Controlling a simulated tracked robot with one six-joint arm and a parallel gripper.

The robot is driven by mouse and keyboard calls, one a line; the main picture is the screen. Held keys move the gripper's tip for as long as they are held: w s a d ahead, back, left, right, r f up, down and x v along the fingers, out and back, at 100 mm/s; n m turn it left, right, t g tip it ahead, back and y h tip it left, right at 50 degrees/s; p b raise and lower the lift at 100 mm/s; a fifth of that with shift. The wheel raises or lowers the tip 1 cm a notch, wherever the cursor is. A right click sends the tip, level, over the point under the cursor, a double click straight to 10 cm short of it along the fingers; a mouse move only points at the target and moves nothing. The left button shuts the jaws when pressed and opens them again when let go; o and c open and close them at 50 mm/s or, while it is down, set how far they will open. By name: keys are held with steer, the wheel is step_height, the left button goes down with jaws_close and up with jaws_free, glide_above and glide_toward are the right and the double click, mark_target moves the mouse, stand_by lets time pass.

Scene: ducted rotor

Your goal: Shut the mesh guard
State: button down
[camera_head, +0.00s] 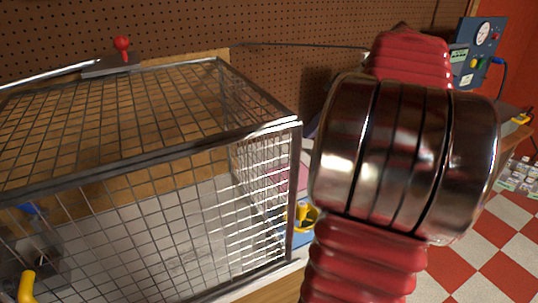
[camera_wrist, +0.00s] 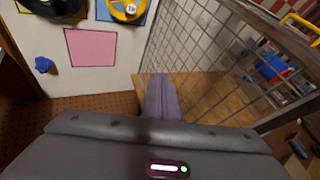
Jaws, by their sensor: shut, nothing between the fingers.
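The mesh guard (camera_head: 150,140) is a box-shaped wire cage with a dark metal frame, filling the left of the head view. It also shows in the wrist view (camera_wrist: 185,50), right of my gripper. A yellow handle (camera_head: 26,287) is on its near side; in the wrist view a yellow handle (camera_wrist: 298,27) is at the upper right. I cannot tell whether the guard is fully down. My gripper (camera_wrist: 158,82) is shut and empty, its fingers pointing along the mesh side, contact unclear. In the head view it is hidden behind my red arm.
A red-knobbed lever (camera_head: 122,46) stands behind the cage against a brown pegboard (camera_head: 280,65). A pink sheet (camera_wrist: 90,47), a yellow ring (camera_wrist: 126,10) and a small blue object (camera_wrist: 43,65) lie on the white surface beside the cage. A blue panel with a dial (camera_head: 478,50) stands at the right.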

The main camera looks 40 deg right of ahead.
steer(key=w+a+f, duration=0.6)
steer(key=a+f, duration=0.1)
steer(key=f, duration=0.1)
steer(key=shift+a, duration=0.2)
stand_by(0.5)
steer(key=shift+w, duration=0.1)
stand_by(0.3)
